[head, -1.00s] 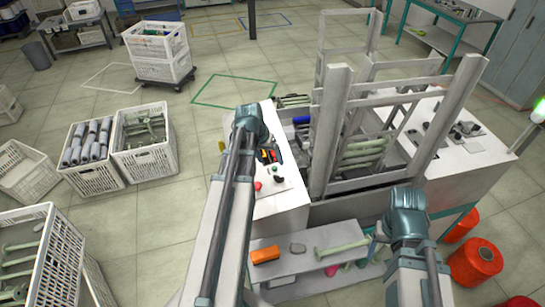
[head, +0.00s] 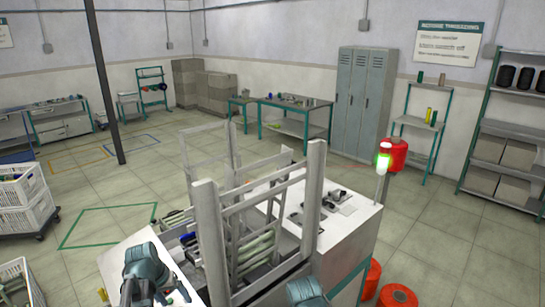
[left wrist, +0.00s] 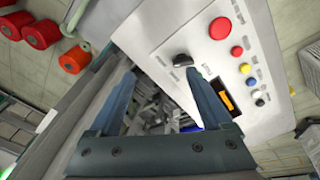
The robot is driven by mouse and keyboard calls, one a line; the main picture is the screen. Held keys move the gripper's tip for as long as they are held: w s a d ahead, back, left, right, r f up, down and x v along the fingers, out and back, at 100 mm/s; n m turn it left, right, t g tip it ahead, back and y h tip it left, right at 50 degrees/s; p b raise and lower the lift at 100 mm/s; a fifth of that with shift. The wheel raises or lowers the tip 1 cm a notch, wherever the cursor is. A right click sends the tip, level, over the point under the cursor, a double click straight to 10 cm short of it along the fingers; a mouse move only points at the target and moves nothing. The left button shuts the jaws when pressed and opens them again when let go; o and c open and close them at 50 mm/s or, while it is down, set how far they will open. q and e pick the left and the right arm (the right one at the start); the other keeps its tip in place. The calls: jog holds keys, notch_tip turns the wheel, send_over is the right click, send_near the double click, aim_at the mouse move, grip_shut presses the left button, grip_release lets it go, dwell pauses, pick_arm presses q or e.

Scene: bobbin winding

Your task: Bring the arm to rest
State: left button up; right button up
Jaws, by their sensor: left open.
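My left arm (head: 148,272) shows at the bottom left of the head view, over the white control panel of the winding machine. In the left wrist view my left gripper (left wrist: 163,74) is open, with nothing between its fingers. The panel (left wrist: 200,52) with a black knob (left wrist: 182,60) and coloured buttons lies beyond and beside the right finger. Only the top of my right arm's wrist (head: 305,291) shows at the bottom edge of the head view; its fingers are hidden.
The machine's grey upright frame (head: 210,240) stands between my arms. Red spools (head: 397,295) lie on the floor at the right. White crates (head: 22,200) stand at the left. Open floor lies behind.

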pick_arm(q)
jog(key=s+d+f+m+g+y+b, duration=0.1)
jog(key=s+d+f+b, duration=0.3)
jog(key=d, duration=0.5)
jog(key=s+d+f+m+y+b, duration=0.1)
jog(key=s+d+f+m+b, duration=0.2)
jog(key=d+f+b, duration=0.3)
jog(key=s+d+f+m+g+b, duration=0.1)
jog(key=s+d+f+b, duration=0.4)
jog(key=d+f, duration=0.3)
jog(key=d+b, duration=0.1)
jog(key=d, duration=0.3)
jog(key=shift+f+m+g+y, duration=0.3)
jog(key=shift+f+m+y, duration=0.1)
pick_arm(e)
notch_tip(320, 180, down, 18)
jog(key=shift+f, duration=0.15)
pick_arm(q)
jog(key=shift+d, duration=0.1)
pick_arm(e)
jog(key=shift+w+d, duration=0.1)
